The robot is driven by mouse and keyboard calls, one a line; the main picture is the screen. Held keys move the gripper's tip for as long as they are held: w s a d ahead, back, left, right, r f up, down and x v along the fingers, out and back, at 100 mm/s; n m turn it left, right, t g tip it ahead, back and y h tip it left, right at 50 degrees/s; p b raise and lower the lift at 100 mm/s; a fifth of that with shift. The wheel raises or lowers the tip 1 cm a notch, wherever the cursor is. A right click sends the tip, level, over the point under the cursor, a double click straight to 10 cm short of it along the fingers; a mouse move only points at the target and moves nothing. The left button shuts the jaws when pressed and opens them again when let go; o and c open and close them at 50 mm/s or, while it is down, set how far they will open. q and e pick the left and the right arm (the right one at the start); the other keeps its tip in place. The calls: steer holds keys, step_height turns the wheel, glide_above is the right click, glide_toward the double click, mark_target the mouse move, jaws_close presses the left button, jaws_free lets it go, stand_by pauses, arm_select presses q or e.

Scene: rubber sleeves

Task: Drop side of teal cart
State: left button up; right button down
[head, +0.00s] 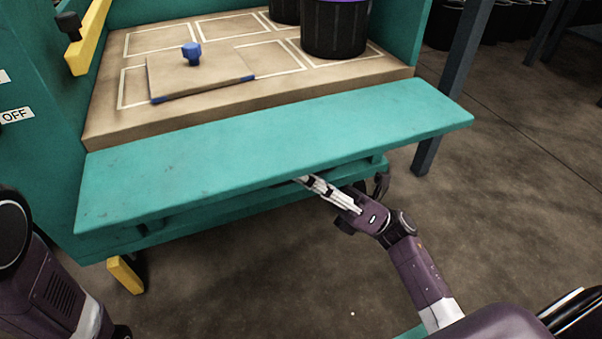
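The teal cart (52,120) fills the upper left of the head view. Its near side is a long teal panel (260,145), swung outward from the front edge of the wooden deck (120,125); its exact tilt is hard to tell. My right gripper (306,182) is at the panel's outer lower edge, its fingertips partly hidden beneath it. Whether the fingers touch the panel, or are open or shut, is unclear. My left arm shows at the lower left, but its gripper is out of view.
A wooden board with a blue knob (191,53) lies on the deck, near a black ribbed pot (335,28). A yellow lever (88,38) sits at the cart's left, above an OFF label (16,115). A dark post (452,85) stands right; floor is clear in front.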

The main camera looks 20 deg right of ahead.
steer(key=shift+s, duration=0.1)
steer(key=c, duration=2)
jaws_free()
steer(key=shift+o, duration=0.2)
steer(key=shift+d, duration=0.1)
steer(key=v, duration=1.2)
steer(key=shift+s+f, duration=0.1)
